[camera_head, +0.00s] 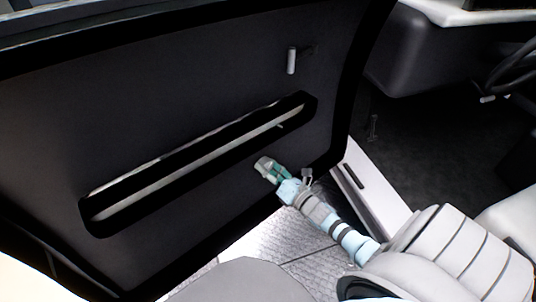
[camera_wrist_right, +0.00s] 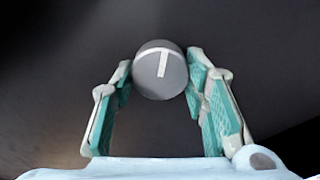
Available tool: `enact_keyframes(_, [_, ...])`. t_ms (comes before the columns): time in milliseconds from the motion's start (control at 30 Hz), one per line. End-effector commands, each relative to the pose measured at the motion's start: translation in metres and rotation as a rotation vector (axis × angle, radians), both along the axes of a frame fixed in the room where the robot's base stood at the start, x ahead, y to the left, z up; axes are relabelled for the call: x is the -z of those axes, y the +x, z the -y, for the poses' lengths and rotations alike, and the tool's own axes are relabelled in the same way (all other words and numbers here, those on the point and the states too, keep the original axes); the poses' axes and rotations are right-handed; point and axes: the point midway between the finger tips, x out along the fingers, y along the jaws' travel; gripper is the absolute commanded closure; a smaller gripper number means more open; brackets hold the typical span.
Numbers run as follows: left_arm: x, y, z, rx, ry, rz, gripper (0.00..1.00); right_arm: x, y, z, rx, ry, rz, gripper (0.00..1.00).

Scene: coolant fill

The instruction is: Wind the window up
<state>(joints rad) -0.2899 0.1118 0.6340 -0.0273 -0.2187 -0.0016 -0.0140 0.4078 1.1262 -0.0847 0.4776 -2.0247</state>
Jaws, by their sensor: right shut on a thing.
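The dark inner door panel (camera_head: 190,100) fills the left and middle of the head view. My right gripper (camera_head: 267,168) is at the lower right of this panel. In the right wrist view, its two teal-padded fingers are shut on a round grey knob (camera_wrist_right: 149,82) with a pale T-shaped mark on its face. The knob lies between the fingertips, in front of the dark panel. Whether it sits on a crank arm is hidden. The window glass cannot be made out. My left gripper is not in view.
A long slanted recess (camera_head: 98,221) with a pale inside runs across the panel, left of my right gripper. A small pale handle (camera_head: 291,61) stands higher up. A seat (camera_head: 450,255) is at the lower right, a steering wheel (camera_head: 508,72) at the upper right.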

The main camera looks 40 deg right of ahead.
Motion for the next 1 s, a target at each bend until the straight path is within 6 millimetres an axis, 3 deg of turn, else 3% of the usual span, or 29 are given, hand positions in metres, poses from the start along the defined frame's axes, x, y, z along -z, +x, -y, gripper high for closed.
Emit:
enact_keyframes(600, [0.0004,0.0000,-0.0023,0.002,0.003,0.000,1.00,-0.0004,0.0007,0.0023,0.000,-0.561,0.029,0.87])
enact_keyframes(1000, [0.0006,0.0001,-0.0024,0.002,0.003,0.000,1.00,-0.0006,0.0007,0.0029,0.001,-0.770,0.039,0.87])
